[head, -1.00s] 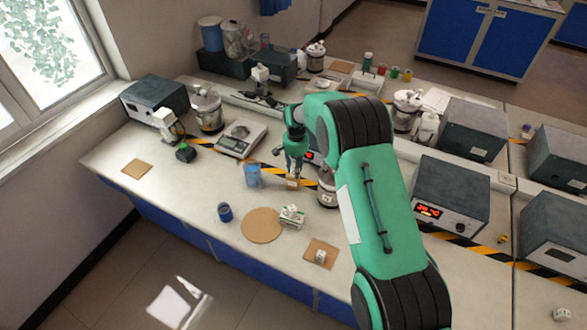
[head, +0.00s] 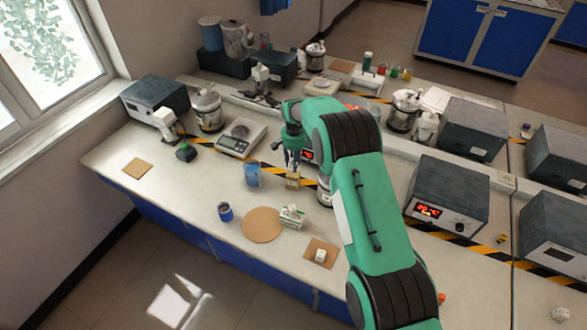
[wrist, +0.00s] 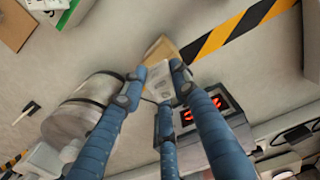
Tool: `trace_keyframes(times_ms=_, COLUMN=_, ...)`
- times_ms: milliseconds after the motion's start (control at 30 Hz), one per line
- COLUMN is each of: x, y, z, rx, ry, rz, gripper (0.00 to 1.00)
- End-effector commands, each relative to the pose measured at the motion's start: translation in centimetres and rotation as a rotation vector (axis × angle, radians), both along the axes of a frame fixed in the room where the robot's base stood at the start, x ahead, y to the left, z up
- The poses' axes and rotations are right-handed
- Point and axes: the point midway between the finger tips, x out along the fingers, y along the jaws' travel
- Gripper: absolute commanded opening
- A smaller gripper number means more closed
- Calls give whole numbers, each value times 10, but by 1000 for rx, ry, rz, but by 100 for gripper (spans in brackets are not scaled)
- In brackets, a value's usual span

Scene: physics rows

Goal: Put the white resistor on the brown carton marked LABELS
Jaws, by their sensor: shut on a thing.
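The white resistor (wrist: 160,82) shows in the wrist view as a small pale block with faint marks. It sits between the blue fingers of my gripper (wrist: 157,76), which is shut on it. The brown carton (wrist: 162,48) lies just beyond the fingertips in the wrist view, partly hidden by them and by the block. In the head view my gripper (head: 292,168) is right over the carton (head: 293,182). The resistor is too small to make out there, and I cannot read the carton's marking. I cannot tell whether the resistor touches the carton.
A blue cup (head: 252,175) stands close left of the carton. A metal-and-white vessel (wrist: 88,102) stands beside my fingers, and a unit with a red display (wrist: 200,108) is on the other side.

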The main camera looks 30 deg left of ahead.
Motion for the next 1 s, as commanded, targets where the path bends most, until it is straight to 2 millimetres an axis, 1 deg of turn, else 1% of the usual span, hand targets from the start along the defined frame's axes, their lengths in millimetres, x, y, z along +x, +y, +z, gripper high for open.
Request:
trace_keyframes(times_ms=133, x=-1, y=-1, z=-14, rx=-2, ry=3, rz=0, gripper=3)
trace_keyframes(times_ms=300, x=-1, y=-1, z=-27, rx=-1, ry=1, rz=0, gripper=3)
trace_keyframes(times_ms=833, x=0, y=0, z=-34, rx=0, ry=1, rz=0, gripper=3)
trace_keyframes(times_ms=867, x=-1, y=0, z=-35, rx=0, ry=1, rz=0, gripper=31)
trace_keyframes(times_ms=933, x=-1, y=0, z=-34, rx=0, ry=1, rz=0, gripper=45)
trace_keyframes(times_ms=967, x=0, y=0, z=-34, rx=0, ry=1, rz=0, gripper=48)
trace_keyframes(times_ms=1000, x=0, y=0, z=-34, rx=0, ry=1, rz=0, gripper=48)
